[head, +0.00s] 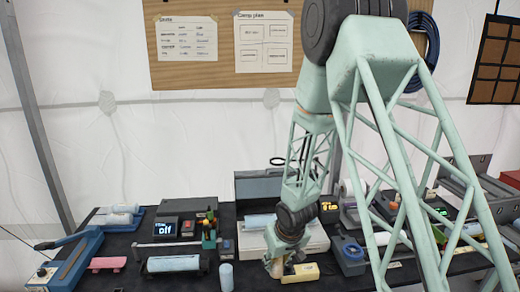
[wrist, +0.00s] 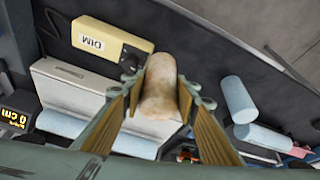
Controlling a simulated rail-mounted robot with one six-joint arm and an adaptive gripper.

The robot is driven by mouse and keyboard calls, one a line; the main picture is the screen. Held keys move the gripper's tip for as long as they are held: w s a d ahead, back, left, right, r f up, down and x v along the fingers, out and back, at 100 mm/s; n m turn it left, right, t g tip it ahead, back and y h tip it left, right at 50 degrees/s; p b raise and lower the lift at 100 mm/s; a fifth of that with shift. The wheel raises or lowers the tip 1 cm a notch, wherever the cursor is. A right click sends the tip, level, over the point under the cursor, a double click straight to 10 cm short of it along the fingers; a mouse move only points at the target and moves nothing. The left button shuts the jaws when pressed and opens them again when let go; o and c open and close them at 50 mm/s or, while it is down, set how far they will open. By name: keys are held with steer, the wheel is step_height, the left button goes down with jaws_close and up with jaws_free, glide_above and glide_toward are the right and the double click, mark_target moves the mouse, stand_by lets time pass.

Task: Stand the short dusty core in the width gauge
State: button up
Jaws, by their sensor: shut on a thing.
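A short tan, dusty-looking core (wrist: 160,88) is between the fingers of my gripper (wrist: 160,97) in the wrist view. The gripper is shut on its sides. In the head view the core (head: 277,268) shows small below my gripper (head: 278,262), near the table's front, just left of a yellow box. Whether its lower end touches the table I cannot tell. A device with a yellow "0 cm" readout (wrist: 14,117) is at the left of the wrist view, partly cut off; I cannot tell for sure that it is the width gauge.
The yellow box marked DIM (wrist: 98,42) lies close to the core; it also shows in the head view (head: 300,273). A pale blue core (head: 226,276) stands left of my gripper. Another lies in a black cradle (head: 150,277). A blue-ringed device (head: 349,252) stands to the right.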

steer(key=s+d+r+m+h+b, duration=0.1)
steer(key=d+m+b, duration=0.3)
steer(key=d+b, duration=0.6)
steer(key=shift+d+r+m, duration=0.3)
steer(key=shift+d+r, duration=0.15)
steer(key=shift+d, duration=1.95)
steer(key=shift+d, duration=0.15)
